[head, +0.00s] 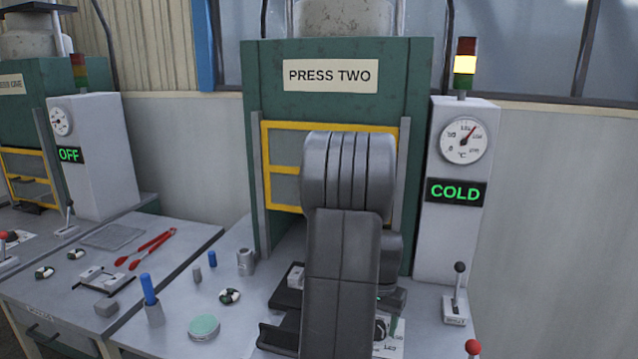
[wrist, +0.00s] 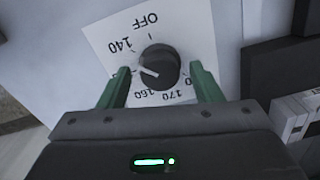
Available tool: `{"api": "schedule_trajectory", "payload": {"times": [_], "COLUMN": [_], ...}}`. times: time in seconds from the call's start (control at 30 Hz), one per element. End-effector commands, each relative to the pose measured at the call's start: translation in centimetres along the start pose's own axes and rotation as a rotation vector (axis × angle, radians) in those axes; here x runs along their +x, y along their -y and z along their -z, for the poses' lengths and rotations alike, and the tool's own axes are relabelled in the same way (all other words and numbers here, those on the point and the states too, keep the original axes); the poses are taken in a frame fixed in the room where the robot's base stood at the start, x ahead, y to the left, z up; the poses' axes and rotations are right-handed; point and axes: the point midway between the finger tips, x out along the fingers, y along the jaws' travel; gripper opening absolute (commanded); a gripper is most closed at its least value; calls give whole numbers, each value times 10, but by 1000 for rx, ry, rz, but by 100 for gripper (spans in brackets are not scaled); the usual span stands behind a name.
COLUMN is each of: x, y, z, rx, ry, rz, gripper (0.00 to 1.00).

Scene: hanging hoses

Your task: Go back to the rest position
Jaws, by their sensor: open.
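My gripper (wrist: 159,68) is open in the wrist view, with one green finger on each side of a black dial knob (wrist: 160,62). I cannot tell whether the fingers touch the knob. The knob sits on a white plate (wrist: 197,35) marked OFF, 140, 160 and 170, seen upside down. Its white pointer line points left, between 140 and 160; the left finger hides part of the scale there. In the head view my arm covers the middle of PRESS TWO (head: 265,75), and the gripper is mostly hidden behind it. The plate (head: 388,347) shows partly at the lower right of my arm.
The gauge column (head: 470,240) reads COLD, with a yellow lamp lit. A black-knobbed lever (head: 456,295) and a red-knobbed lever (head: 473,347) stand at right.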

Motion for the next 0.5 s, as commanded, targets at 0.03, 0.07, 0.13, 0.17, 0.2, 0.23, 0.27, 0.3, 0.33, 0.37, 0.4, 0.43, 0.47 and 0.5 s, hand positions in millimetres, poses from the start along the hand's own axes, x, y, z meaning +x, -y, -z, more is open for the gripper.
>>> {"api": "schedule_trajectory", "payload": {"times": [0.03,0.07,0.13,0.17,0.2,0.23,0.27,0.3,0.33,0.37,0.4,0.43,0.47,0.5], "x": [0,0,0,0,0,0,0,0,0,0,0,0,0,0], "y": [0,0,0,0,0,0,0,0,0,0,0,0,0,0], "z": [0,0,0,0,0,0,0,0,0,0,0,0,0,0], "rx": [38,62,119,144,176,200,224,256,281,306,338,362,386,418], "ry": [0,0,1,1,1,1,1,1,1,1,1,1,1,1], "rz": [0,0,0,0,0,0,0,0,0,0,0,0,0,0], "gripper": [59,59,59,59,59,59,59,59,59,59,59,59,59,59]}}
